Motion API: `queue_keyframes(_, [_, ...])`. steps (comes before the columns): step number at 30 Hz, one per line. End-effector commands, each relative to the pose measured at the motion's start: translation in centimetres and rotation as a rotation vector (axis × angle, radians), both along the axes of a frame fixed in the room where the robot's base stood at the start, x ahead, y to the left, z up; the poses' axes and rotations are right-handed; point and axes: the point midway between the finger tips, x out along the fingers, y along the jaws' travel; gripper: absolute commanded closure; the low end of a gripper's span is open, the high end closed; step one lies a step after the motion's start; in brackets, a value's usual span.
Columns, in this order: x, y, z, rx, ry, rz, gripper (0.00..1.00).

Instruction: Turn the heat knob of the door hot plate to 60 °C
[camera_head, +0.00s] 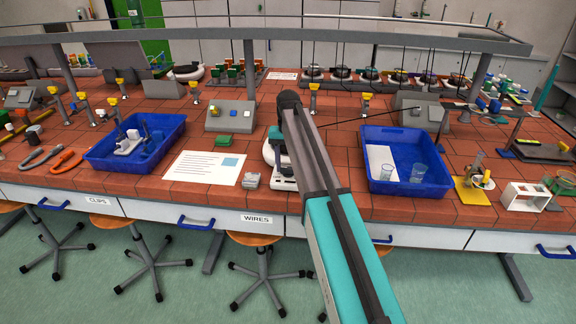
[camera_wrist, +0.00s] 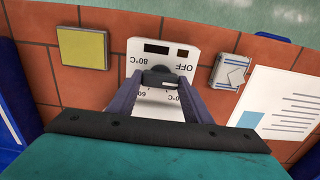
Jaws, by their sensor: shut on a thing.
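The hot plate (camera_head: 284,184) is white and stands near the bench's front edge, partly hidden behind my arm. In the wrist view its control panel (camera_wrist: 143,56) appears upside down, with a dark display strip and the marks OFF, 80 °C and, partly covered, 60 and 40. My gripper (camera_wrist: 161,82) is over the panel, its two fingers closed on the dark heat knob (camera_wrist: 160,77) from either side. Which mark the knob points to cannot be told. In the head view the gripper is hidden behind my arm.
A blue tray with beakers (camera_head: 448,180) stands right of the hot plate, and another blue tray (camera_head: 98,158) stands further left. A grey block (camera_head: 251,180) and a printed sheet (camera_head: 204,168) lie just left of it. A yellow-topped square (camera_wrist: 83,47) shows in the wrist view.

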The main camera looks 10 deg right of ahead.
Motion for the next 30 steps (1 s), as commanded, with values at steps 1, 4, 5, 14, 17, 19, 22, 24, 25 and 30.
queue_keyframes(1, [0.01,0.0,0.01,0.001,0.0,-0.002,0.77])
queue_keyframes(4, [0.02,-0.02,0.01,0.001,0.0,-0.012,0.77])
queue_keyframes(5, [0.02,-0.02,0.01,0.001,0.0,-0.016,0.77])
queue_keyframes(14, [0.06,-0.05,0.01,0.001,0.0,-0.129,0.77])
queue_keyframes(17, [0.06,-0.06,0.0,0.001,0.0,-0.195,0.77])
queue_keyframes(19, [0.07,-0.07,0.01,0.001,0.0,-0.25,0.77])
queue_keyframes(22, [0.08,-0.08,0.01,0.001,0.0,-0.336,0.77])
queue_keyframes(24, [0.08,-0.09,0.01,0.001,0.0,-0.4,0.77])
queue_keyframes(25, [0.08,-0.09,0.01,0.001,0.0,-0.428,0.77])
queue_keyframes(30, [0.09,-0.11,0.02,0.001,-0.002,-0.588,0.77])
